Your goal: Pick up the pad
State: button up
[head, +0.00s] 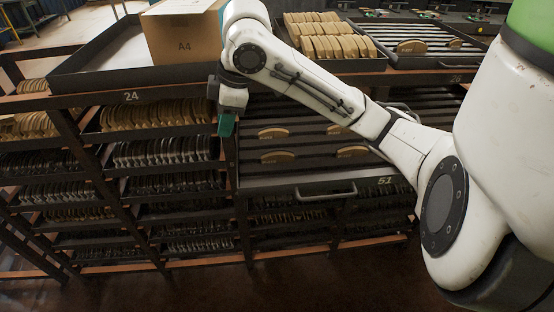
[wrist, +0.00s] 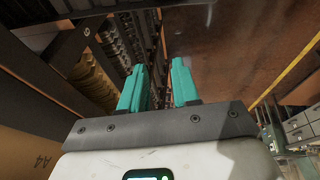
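Tan curved pads lie in the slotted drawer marked 51, among them a front pad (head: 278,157) and a back pad (head: 272,133). Two more pads lie to their right, one at the front (head: 352,151) and one partly hidden by my arm. My gripper (head: 226,125) hangs left of this drawer, in front of the rack, apart from the pads. In the wrist view its teal fingers (wrist: 160,85) stand apart with nothing between them. Which pad is meant cannot be told.
A cardboard box marked A4 (head: 185,35) stands in a tray (head: 75,68) at the upper left. A tray of several tan pads (head: 330,38) and another slotted tray (head: 425,60) sit on top. The floor (head: 230,290) in front is clear.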

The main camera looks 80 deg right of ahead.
jog(key=s+d+f+g, duration=0.25)
jog(key=s+d, duration=0.35)
jog(key=s, duration=0.4)
send_over(278, 152)
jog(key=shift+m+g+h, duration=0.4)
jog(key=shift+g, duration=0.05)
jog(key=f, duration=0.4)
jog(key=shift+a+f, duration=0.1)
jog(key=shift+a, duration=0.25)
jog(key=shift+d+f+p, duration=0.15)
jog(key=shift+d+f, duration=0.05)
jog(key=shift+f, duration=1.35)
jog(key=shift+d+f+p, duration=0.15)
jog(key=shift+f, duration=1.35)
grip_shut()
